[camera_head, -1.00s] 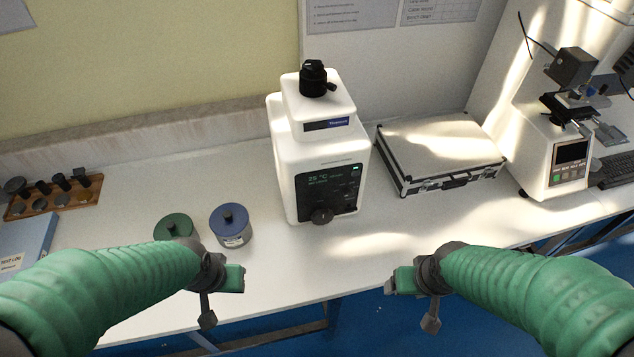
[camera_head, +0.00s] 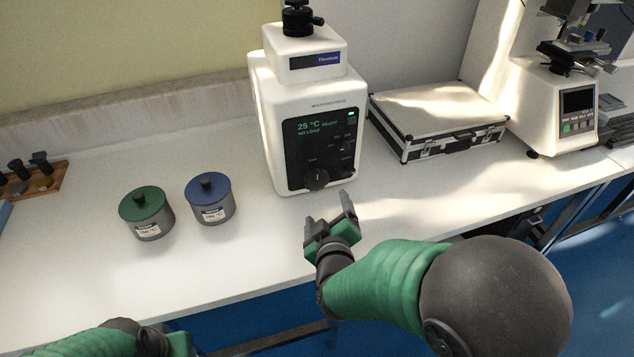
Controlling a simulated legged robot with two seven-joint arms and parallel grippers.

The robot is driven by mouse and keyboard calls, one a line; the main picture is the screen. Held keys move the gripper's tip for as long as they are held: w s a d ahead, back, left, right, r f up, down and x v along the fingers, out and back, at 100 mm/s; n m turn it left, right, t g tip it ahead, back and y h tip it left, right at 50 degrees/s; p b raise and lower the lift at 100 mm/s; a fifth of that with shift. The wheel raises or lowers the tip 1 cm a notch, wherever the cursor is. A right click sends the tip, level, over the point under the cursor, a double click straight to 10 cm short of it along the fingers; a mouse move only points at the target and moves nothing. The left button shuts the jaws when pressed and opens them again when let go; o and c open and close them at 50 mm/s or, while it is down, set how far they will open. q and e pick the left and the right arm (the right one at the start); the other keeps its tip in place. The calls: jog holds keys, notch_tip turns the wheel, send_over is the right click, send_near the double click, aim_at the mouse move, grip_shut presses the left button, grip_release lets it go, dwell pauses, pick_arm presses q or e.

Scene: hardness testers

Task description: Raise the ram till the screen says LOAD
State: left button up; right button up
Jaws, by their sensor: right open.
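The white tester (camera_head: 262,115) stands on the bench at the centre. Its dark front panel (camera_head: 322,150) has a screen (camera_head: 315,129) that reads "25 °C READY" and "NO LOAD". A round black knob (camera_head: 316,178) sits low on the panel, with smaller controls above it to the right. A black fitting (camera_head: 299,18) stands on top of the tester. My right gripper (camera_head: 328,212) is open and empty, in front of and below the knob, apart from it. My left gripper (camera_head: 178,343) is at the bottom edge, mostly cut off.
A green-lidded pot (camera_head: 146,213) and a blue-lidded pot (camera_head: 210,199) stand left of the tester. A metal-edged case (camera_head: 437,112) lies to its right, with another instrument (camera_head: 553,112) beyond. The bench front between the pots and the tester is clear.

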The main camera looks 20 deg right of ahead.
aim_at(319, 184)
jog(key=b+x, duration=0.1)
jog(key=x, duration=0.2)
jog(key=a+b+x, duration=0.1)
jog(key=x, duration=0.3)
jog(key=a+b+x, duration=0.1)
jog(key=x, duration=0.2)
jog(key=shift+w+d+f, duration=0.1)
jog(key=shift+w+f, duration=0.1)
jog(key=shift+w, duration=0.2)
jog(key=w+d, duration=0.1)
jog(key=w+d+f, duration=0.1)
jog(key=w, duration=0.1)
jog(key=shift+w, duration=0.25)
jog(key=shift+a, duration=0.15)
jog(key=shift+a+r, duration=0.1)
jog(key=shift+a, duration=0.15)
jog(key=c, duration=0.4)
pick_arm(q)
jog(key=shift+a+f+b, duration=0.15)
jog(key=shift+a+f, duration=0.1)
jog(key=shift+f, duration=0.35)
jog(key=shift+a+f+b, duration=0.15)
jog(key=shift+a+f, duration=0.05)
jog(key=shift+f, duration=0.4)
pick_arm(e)
jog(key=shift+s+d, duration=0.15)
jog(key=c, duration=1)
